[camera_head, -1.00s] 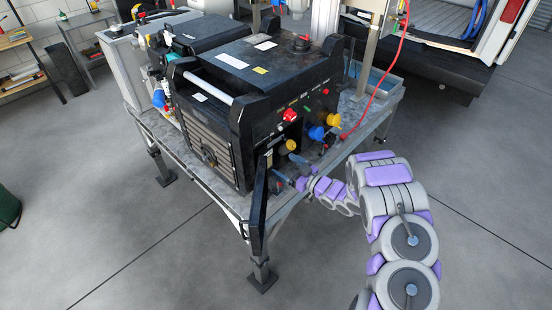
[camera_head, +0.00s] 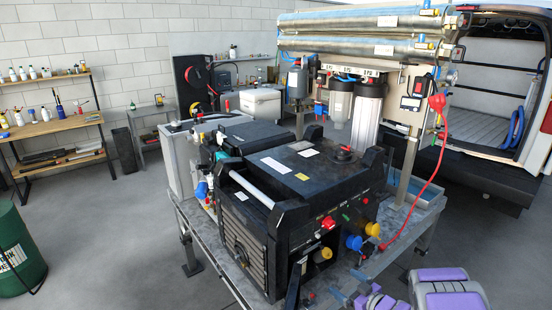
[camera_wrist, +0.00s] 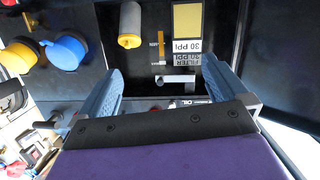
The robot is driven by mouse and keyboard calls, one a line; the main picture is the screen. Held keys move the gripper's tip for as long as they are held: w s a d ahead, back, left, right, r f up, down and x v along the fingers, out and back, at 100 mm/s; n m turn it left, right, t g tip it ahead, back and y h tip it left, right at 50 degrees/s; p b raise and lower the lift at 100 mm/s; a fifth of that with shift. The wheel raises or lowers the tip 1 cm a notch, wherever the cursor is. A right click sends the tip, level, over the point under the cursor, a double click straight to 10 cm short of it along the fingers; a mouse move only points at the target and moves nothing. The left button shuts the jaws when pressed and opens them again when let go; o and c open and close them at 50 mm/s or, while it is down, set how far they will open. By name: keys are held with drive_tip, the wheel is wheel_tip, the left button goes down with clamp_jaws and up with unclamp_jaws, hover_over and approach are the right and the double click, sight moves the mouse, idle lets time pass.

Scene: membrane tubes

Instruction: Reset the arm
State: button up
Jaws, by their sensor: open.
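My gripper (camera_wrist: 162,75) is open in the wrist view, with its two blue-grey fingers apart and nothing between them. It points at an open dark compartment (camera_wrist: 145,85) in the black machine. Inside the compartment are a grey cylinder with a yellow end (camera_wrist: 130,25) and a yellow pad (camera_wrist: 187,18) above a "30 PPI" label. In the head view, my grey and purple arm (camera_head: 450,288) shows at the bottom right, with its lower part cut off. The gripper end is low beside the machine's front, and its fingers are hard to make out there.
The black machine (camera_head: 310,180) stands on a metal table (camera_head: 190,205). Blue and yellow knobs (camera_head: 355,242) stick out of its front. A red cable (camera_head: 425,190) hangs at the right. Silver membrane tubes (camera_head: 350,40) lie above, behind it. Floor at left is clear up to a green barrel (camera_head: 18,255).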

drive_tip(key=d+r+m+g+h, duration=0.2)
drive_tip(key=d+r+h, duration=0.6)
drive_tip(key=d+h, duration=0.15)
drive_tip(key=s+d+r+m+g+h, duration=0.2)
drive_tip(key=s+r+m+g+h, duration=0.15)
drive_tip(key=s+r, duration=0.45)
drive_tip(key=s+a+r+g+y, duration=0.1)
drive_tip(key=s+a+g, duration=0.2)
drive_tip(key=s+a, duration=0.4)
drive_tip(key=s+a+r+m+g+y, duration=0.1)
drive_tip(key=s+a, duration=0.7)
drive_tip(key=s, duration=1.1)
drive_tip(key=s+a+r+m+g+y, duration=0.1)
drive_tip(key=s+a+g, duration=0.4)
drive_tip(key=s, duration=0.8)
wheel_tip(320, 180, up, 2)
drive_tip(key=shift+a+r+y+b, duration=0.2)
drive_tip(key=shift+a+y+b, duration=0.25)
drive_tip(key=shift+a+y, duration=0.55)
drive_tip(key=shift+a+m, duration=0.1)
drive_tip(key=shift+m, duration=0.15)
drive_tip(key=shift+c, duration=0.3)
